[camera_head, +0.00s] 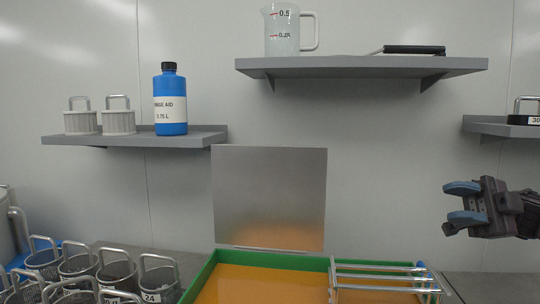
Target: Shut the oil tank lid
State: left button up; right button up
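The oil tank (203,272) is a green-rimmed box with orange oil (250,288) inside, at the bottom centre of the head view. Its lid (268,195) is a flat grey metal plate that stands upright at the tank's back edge, so the tank is open. My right gripper (463,203) is at the right, in the air, to the right of the lid and apart from it. Its two blue-padded fingers point left, spread apart with nothing between them. My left gripper is not in view.
A metal rail frame (385,279) sits over the tank's right part. Several wire-handled baskets (115,272) stand at lower left. A left shelf (190,138) holds a blue bottle (170,103) and two white filters. An upper shelf (360,66) holds a measuring jug (282,32).

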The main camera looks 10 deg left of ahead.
aim_at(271, 198)
jog(key=i+j, duration=0.45)
jog(key=j, duration=0.25)
jog(key=i+j, duration=0.25)
jog(key=j, duration=0.1)
